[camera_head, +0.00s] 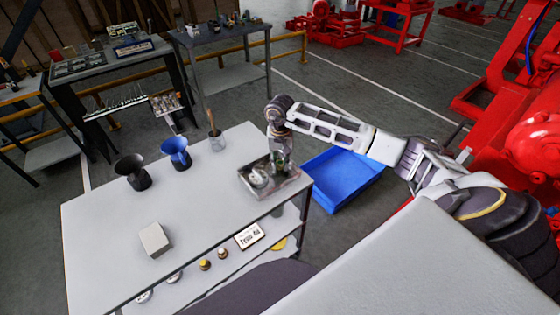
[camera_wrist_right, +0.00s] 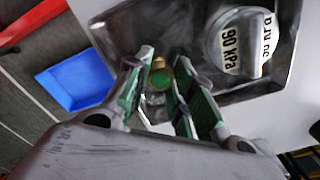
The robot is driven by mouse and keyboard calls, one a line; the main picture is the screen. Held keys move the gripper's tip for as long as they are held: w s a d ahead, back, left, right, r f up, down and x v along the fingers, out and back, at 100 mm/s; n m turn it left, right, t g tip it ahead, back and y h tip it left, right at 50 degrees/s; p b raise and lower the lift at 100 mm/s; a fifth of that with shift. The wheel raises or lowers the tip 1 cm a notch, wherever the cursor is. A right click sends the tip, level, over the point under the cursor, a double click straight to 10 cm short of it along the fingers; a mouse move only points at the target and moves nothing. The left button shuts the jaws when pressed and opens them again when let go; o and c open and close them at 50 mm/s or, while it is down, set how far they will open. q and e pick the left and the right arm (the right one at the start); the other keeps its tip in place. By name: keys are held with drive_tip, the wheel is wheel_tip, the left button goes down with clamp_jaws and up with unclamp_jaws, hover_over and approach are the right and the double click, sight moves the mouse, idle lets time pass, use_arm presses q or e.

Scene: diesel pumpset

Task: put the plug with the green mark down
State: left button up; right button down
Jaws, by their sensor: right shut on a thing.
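In the right wrist view, a small brass-coloured plug with a green mark (camera_wrist_right: 160,78) sits between the fingers of my right gripper (camera_wrist_right: 164,64). The gripper is shut on it, and the fingers hide part of its sides. In the head view my right gripper (camera_head: 281,160) points down over the back right part of a metal tray (camera_head: 290,186) on the grey table; the plug is too small to make out there. I cannot tell whether the plug touches the tray. My left gripper is not in view.
A round cap marked "90 kPa" (camera_wrist_right: 240,42) lies in the tray. The table's middle is clear.

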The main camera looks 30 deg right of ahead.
sight(280, 162)
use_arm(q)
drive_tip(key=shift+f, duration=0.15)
use_arm(e)
drive_tip(key=shift+f, duration=0.1)
drive_tip(key=c, duration=1.5)
unclamp_jaws()
drive_tip(key=shift+r, duration=0.7)
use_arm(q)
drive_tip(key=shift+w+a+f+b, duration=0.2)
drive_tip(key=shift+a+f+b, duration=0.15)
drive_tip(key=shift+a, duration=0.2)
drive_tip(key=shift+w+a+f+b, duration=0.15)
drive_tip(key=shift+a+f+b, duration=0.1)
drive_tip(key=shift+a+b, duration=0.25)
use_arm(e)
wheel_tip(280, 162, up, 11)
